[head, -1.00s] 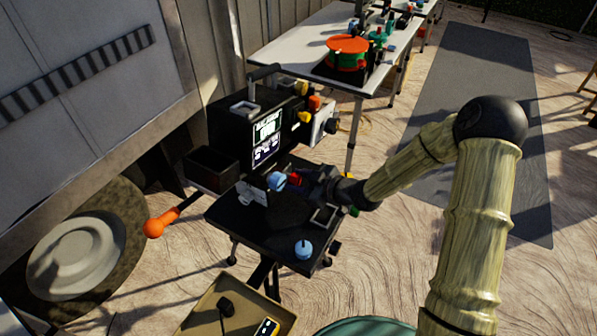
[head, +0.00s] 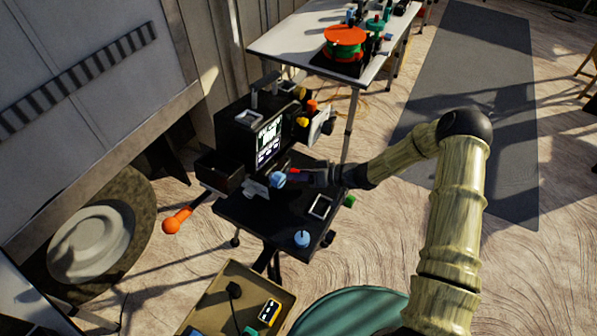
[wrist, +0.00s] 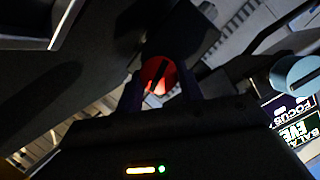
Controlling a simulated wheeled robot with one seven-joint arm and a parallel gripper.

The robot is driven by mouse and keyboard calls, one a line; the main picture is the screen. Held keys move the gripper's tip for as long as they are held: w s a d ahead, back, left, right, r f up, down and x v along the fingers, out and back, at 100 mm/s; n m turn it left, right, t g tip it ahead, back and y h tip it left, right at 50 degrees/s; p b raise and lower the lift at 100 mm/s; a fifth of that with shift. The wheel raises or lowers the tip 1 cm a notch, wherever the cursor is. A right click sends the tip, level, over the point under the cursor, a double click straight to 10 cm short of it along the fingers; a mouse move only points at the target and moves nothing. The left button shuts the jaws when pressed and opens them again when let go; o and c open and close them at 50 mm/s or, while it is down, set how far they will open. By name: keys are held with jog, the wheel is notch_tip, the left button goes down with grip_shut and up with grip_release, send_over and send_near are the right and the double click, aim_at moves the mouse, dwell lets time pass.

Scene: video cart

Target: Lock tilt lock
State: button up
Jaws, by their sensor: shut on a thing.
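A red knob with a dark slot across its face (wrist: 158,72) sits between the two fingers of my gripper (wrist: 160,90) in the wrist view. My gripper is shut on it. In the head view, the red knob (head: 293,171) is a small patch at the tip of my gripper (head: 303,174), just right of a light blue knob (head: 278,180) below the lit monitor (head: 268,140). The blue knob also shows at the right of the wrist view (wrist: 296,73), apart from my fingers. The knob's base is hidden. I cannot tell how far it is turned.
The black cart top (head: 250,210) carries another blue knob (head: 302,239) near its front. An orange-ended handle (head: 171,226) sticks out left. A tan tray (head: 215,300) lies below. A white table (head: 290,38) with an orange-topped reel (head: 345,40) stands behind. Floor right of the cart is open.

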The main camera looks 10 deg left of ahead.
jog(key=shift+w+f+m+g+y, duration=0.1)
jog(key=shift+m+g+y, duration=0.2)
jog(key=shift+m, duration=0.6)
jog(key=o, duration=1)
jog(key=shift+d, duration=0.1)
jog(key=b+v, duration=0.3)
jog(key=v, duration=1.4)
jog(key=shift+d, duration=0.2)
jog(key=shift+w+f, duration=0.1)
